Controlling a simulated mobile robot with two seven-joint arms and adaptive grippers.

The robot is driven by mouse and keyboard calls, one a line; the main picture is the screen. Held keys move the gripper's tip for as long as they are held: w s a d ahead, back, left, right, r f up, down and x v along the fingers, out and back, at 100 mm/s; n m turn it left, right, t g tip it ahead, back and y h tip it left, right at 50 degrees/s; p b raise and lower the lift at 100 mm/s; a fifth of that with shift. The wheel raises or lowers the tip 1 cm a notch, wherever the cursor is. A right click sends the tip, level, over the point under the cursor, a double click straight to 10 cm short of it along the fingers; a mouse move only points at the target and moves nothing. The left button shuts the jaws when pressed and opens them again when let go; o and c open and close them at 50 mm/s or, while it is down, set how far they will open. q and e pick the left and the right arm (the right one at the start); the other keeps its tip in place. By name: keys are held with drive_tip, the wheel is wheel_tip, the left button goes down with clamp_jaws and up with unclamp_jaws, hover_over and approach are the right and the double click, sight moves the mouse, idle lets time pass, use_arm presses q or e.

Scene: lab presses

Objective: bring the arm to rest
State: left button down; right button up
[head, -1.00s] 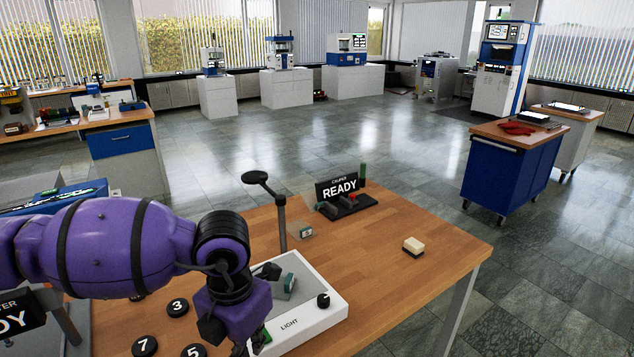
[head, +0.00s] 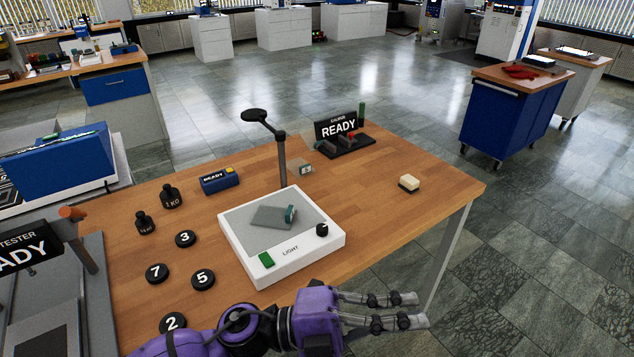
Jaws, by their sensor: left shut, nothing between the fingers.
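My left arm (head: 245,325) comes in along the bottom of the head view. Its purple gripper (head: 419,309) points right, past the front edge of the wooden table (head: 400,225). The gripper is shut and holds nothing. It is apart from the white light box (head: 330,246), which lies behind it on the table. My right gripper is not in view.
A tester (head: 88,310) stands at left. The table's right part is mostly clear.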

use_arm(q)
drive_tip(key=w+a+f+n+t+y, duration=0.7)
drive_tip(key=w+a+f+n+t, duration=0.3)
drive_tip(key=n+t, duration=0.6)
drive_tip(key=s+a+f+n+g+y, duration=0.1)
drive_tip(key=s+a+f+n+y, duration=0.1)
drive_tip(key=a+f+n+y, duration=0.55)
drive_tip(key=s+a+f+n+g+y, duration=0.2)
drive_tip(key=s+a+f+n+g, duration=0.1)
drive_tip(key=s+a+f, duration=0.4)
drive_tip(key=s+a+f+n+g+y, duration=0.3)
drive_tip(key=s+a+f, duration=0.4)
drive_tip(key=s+f, duration=0.5)
drive_tip(key=shift+s+a+f+n+g, duration=0.35)
drive_tip(key=shift+f+g, duration=0.05)
drive_tip(key=shift+f, duration=0.15)
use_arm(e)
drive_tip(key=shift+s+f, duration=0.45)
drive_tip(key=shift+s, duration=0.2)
